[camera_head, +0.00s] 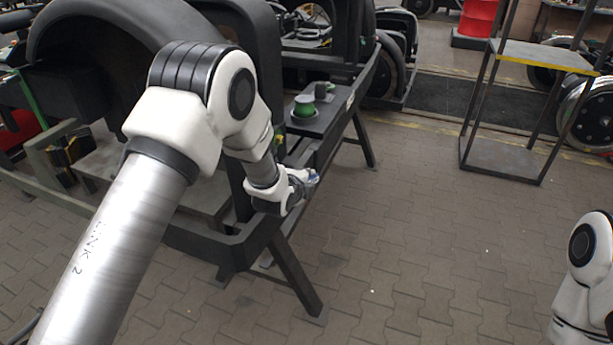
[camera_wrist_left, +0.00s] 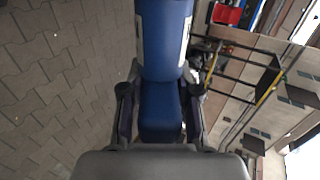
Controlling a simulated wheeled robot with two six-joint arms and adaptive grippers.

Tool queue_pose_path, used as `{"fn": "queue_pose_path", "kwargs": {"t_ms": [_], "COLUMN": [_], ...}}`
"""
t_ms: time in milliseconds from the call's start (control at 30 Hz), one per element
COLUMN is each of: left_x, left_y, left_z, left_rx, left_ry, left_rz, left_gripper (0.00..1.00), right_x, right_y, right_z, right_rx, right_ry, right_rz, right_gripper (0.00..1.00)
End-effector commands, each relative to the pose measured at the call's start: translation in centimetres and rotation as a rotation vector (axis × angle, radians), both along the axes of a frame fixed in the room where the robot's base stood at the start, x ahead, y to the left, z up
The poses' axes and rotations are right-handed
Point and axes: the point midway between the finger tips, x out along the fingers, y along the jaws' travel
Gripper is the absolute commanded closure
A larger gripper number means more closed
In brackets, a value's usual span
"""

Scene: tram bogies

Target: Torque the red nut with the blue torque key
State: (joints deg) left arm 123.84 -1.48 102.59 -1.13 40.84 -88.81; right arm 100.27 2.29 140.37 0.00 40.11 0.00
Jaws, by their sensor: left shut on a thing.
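My left gripper (camera_head: 303,187) is in the middle of the head view, beside the front edge of the dark bogie frame. In the left wrist view the fingers of the left gripper (camera_wrist_left: 158,92) are shut on the blue torque key (camera_wrist_left: 161,42). The key's blue body stretches away from the fingers to the top of the picture. In the head view only a small blue bit of the key shows at the gripper. I cannot make out the red nut in either view. My right gripper is out of view; only part of my right arm shows at the right edge.
The dark bogie frame (camera_head: 185,240) on trestle legs fills the left and middle. A green cup-like object (camera_head: 304,106) and a dark cylinder (camera_head: 320,91) stand on a ledge. A metal rack (camera_head: 545,58) and a red drum (camera_head: 478,18) stand at the back right. The paved floor (camera_head: 430,230) is clear.

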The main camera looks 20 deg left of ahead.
Motion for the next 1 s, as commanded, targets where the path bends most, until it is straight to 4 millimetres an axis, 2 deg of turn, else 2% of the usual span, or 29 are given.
{"fn": "queue_pose_path", "kwargs": {"t_ms": [133, 733, 1000], "left_x": [0.0, 0.1, 0.0], "left_y": [0.0, -0.1, -2.4], "left_z": [0.3, 0.1, 0.1], "left_rx": [0.002, 0.002, 0.003], "left_ry": [0.025, 0.053, 0.052], "left_rz": [0.000, 0.000, -0.002], "left_gripper": [1.00, 1.00, 1.00], "right_x": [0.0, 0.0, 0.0], "right_y": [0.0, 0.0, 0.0], "right_z": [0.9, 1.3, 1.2], "right_rx": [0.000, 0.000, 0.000], "right_ry": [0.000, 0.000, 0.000], "right_rz": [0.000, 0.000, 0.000], "right_gripper": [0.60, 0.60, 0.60]}}
